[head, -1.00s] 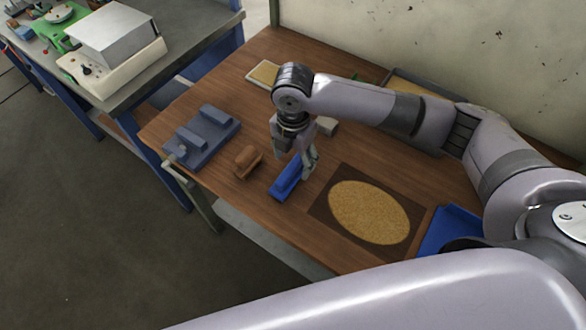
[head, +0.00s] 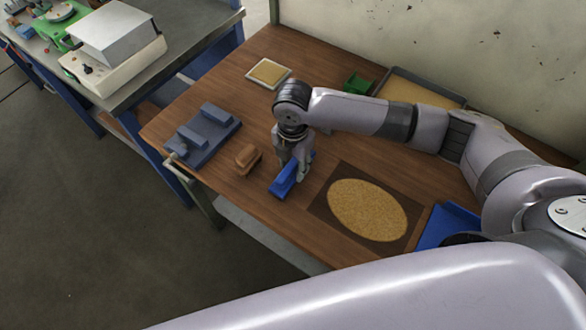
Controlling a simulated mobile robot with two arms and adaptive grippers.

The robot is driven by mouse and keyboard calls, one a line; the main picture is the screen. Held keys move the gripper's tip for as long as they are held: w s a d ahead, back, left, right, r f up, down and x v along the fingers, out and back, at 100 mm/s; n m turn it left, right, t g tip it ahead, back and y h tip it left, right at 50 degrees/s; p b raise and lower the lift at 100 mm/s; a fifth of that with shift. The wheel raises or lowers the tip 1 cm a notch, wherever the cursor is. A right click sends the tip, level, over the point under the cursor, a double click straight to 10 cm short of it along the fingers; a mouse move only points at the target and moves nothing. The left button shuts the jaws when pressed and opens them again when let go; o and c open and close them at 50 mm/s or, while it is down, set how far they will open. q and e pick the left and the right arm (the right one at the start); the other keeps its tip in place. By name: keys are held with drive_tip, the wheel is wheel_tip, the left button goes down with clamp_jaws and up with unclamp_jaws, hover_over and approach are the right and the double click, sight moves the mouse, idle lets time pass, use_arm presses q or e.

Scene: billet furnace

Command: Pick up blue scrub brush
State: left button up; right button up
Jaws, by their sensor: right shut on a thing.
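The blue scrub brush (head: 284,181) lies on the wooden bench (head: 225,213), between a brown brush and a dark mat. My right gripper (head: 302,177) points down over the brush's far half and is shut on it. The fingers hide part of the brush. The brush looks still at bench height; I cannot tell whether it is clear of the top. My left gripper is not in view.
A brown wooden brush (head: 248,159) is close on the left, with a grey vise (head: 204,139) beyond it. A dark mat with a tan oval (head: 368,210) is on the right. A blue tray (head: 450,226), a green box (head: 358,84) and a framed tan pad (head: 268,73) also stand there.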

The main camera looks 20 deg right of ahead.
sight(293, 162)
drive_tip(key=c, duration=0.6)
drive_tip(key=shift+o, duration=0.2)
drive_tip(key=shift+r, duration=0.15)
wheel_tip(293, 162, up, 20)
drive_tip(key=b, duration=0.3)
drive_tip(key=o, duration=0.7)
drive_tip(key=c, duration=0.5)
